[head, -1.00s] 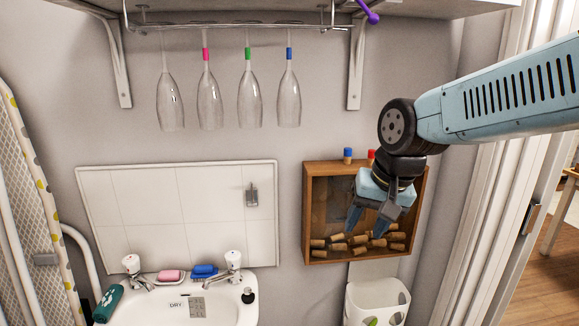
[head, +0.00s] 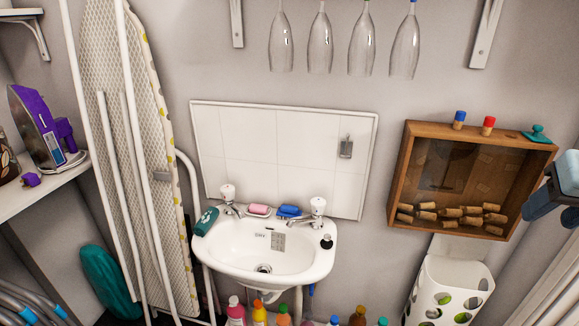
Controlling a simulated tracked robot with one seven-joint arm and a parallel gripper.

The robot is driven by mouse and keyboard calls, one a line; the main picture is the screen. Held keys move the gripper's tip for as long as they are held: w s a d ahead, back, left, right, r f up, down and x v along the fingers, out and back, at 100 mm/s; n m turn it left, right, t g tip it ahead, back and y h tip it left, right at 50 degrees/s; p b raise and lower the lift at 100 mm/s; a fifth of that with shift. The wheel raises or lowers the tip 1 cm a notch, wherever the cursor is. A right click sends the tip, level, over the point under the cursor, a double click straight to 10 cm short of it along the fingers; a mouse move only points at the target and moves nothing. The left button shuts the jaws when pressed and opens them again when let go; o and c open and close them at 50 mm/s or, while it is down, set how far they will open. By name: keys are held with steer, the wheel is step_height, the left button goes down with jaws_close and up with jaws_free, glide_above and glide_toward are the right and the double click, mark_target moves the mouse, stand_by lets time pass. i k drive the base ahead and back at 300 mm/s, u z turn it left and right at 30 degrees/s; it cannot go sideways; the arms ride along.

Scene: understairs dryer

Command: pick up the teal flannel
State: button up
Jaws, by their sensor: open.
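The teal flannel (head: 206,221) looks rolled up, with a pale mark on it, and lies on the left rim of the white basin (head: 230,262), beside the left tap. My gripper (head: 545,205) shows only in part at the right edge of the head view, in front of the right side of the wooden box. It is open, far to the right of the flannel and apart from it. The rest of my arm is out of view.
Pink soap (head: 259,210), blue soap (head: 289,211) and two taps stand at the basin's back. An ironing board (head: 135,150) leans left of the basin. A wooden cork box (head: 398,190) hangs right, above a white bin (head: 433,290). Glasses hang above. Several bottles stand below.

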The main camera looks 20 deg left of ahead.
mark_target(201, 227)
steer(key=z, duration=1.45)
steer(key=i, duration=0.1)
steer(key=u, duration=3.3)
steer(key=i, duration=0.6)
steer(key=z, duration=0.2)
steer(key=k, duration=0.6)
steer(key=u, duration=0.15)
